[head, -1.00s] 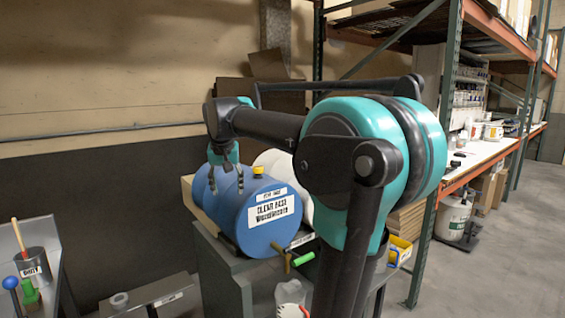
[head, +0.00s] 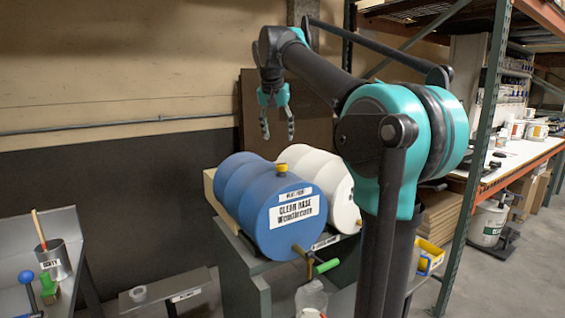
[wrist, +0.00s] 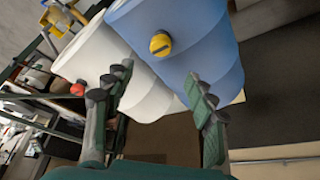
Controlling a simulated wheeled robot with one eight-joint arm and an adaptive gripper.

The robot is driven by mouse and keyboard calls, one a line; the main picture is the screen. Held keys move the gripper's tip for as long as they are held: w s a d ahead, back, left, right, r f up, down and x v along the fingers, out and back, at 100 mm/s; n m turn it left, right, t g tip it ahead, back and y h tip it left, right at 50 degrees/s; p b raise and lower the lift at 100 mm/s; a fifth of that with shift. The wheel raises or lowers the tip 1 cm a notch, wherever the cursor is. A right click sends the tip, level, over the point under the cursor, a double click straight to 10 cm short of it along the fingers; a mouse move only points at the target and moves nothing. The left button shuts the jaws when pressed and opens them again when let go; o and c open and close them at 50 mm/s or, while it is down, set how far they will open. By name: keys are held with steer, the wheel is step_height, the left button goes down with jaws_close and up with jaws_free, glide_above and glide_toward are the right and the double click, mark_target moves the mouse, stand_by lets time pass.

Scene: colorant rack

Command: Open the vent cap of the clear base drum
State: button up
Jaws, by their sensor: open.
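The clear base drum (head: 290,222) is blue with a white label and lies on its side on a dark stand. Its yellow vent cap (head: 282,168) sits on top near the labelled front end; the cap also shows in the wrist view (wrist: 160,44). A tap with a green handle (head: 326,266) sticks out low on the drum's front. My gripper (head: 278,132) is open and empty, pointing down in the air above the drums and apart from the cap. In the wrist view its fingers (wrist: 160,93) are spread, with the cap beyond them, between their lines.
A white drum (head: 335,178) lies close beside the blue one; a red cap (wrist: 77,89) shows on it in the wrist view. A shelf post (head: 478,160) stands at right. A bench with a pot (head: 54,258) is at left.

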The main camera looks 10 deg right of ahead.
mark_target(282, 164)
steer(key=x, duration=1.2)
steer(key=shift+a, duration=0.1)
steer(key=shift+c, duration=0.4)
steer(key=c, duration=1.1)
